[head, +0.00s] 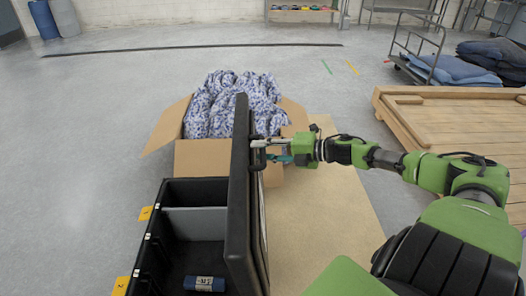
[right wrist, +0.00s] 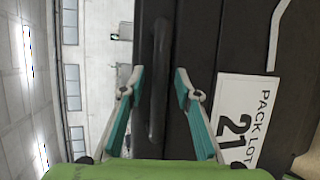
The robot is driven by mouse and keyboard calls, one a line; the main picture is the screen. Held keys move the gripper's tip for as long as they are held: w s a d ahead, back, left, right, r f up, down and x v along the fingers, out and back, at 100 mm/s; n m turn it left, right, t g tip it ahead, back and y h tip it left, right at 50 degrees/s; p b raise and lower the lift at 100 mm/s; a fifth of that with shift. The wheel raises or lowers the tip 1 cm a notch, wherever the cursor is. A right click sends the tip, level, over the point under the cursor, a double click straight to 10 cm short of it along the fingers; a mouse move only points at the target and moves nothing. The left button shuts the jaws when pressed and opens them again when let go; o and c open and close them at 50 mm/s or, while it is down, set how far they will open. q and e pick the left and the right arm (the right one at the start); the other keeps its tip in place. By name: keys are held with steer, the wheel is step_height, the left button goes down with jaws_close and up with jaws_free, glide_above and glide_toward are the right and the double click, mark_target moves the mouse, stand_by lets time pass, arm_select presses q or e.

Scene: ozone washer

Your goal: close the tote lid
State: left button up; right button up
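The black tote (head: 150,245) stands at the lower left of the head view. Its black lid (head: 240,195) stands about upright along the tote's right side. In the right wrist view the lid (right wrist: 205,45) carries a white label reading "PACK LOT 21" and a dark bar-like handle or edge (right wrist: 160,65). My right gripper (head: 266,150) is at the lid's upper right side. In the right wrist view its teal-padded fingers (right wrist: 158,72) are apart, one on each side of the dark bar, with gaps visible. My left gripper is out of view.
A wooden platform (head: 460,125) and a cart (head: 420,62) are to the right.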

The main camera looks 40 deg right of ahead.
jaws_close()
steer(key=shift+a, duration=0.1)
